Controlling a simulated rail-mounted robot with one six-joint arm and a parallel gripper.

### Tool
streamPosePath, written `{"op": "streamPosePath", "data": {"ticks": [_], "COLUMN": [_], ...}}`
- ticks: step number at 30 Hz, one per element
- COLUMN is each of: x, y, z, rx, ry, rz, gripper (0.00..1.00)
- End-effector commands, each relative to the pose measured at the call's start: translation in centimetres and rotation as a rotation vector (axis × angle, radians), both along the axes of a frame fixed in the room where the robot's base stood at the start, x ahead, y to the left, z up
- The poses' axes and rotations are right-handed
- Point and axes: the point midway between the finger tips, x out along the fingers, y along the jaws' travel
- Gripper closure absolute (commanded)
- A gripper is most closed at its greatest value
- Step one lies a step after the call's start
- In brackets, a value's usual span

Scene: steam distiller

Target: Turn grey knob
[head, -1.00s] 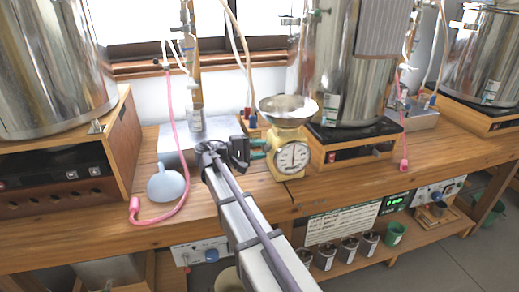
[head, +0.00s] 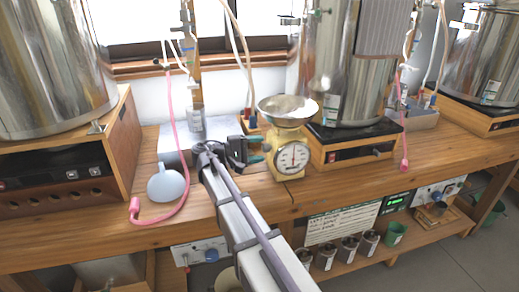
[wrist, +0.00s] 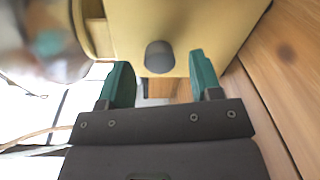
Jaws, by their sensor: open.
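The grey knob (wrist: 160,57) is a small rounded stub on the side of the yellow scale body (wrist: 195,25) in the wrist view. It lies between and slightly beyond the two green fingertips of my gripper (wrist: 160,70), with a gap on both sides. In the head view the yellow scale (head: 290,159) stands on the bench with its dial facing forward and a metal pan (head: 288,108) on top. My gripper (head: 266,153) is open at the scale's left side. The knob is hidden in the head view.
A steel vessel (head: 345,80) on a wooden-cased heater (head: 350,147) stands close on the right. The bench (head: 255,196) in front is clear.

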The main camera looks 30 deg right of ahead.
Motion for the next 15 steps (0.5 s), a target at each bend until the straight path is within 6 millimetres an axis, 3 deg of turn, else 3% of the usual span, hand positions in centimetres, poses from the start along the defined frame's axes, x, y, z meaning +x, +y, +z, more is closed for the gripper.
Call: {"op": "streamPosePath", "data": {"ticks": [9,15], "x": [1.3,1.5], "y": [7.5,9.8], "z": [0.6,0.7], "rx": [0.000,0.000], "ry": [0.000,0.000], "rz": [0.003,0.001], "gripper": [0.41,0.41]}}
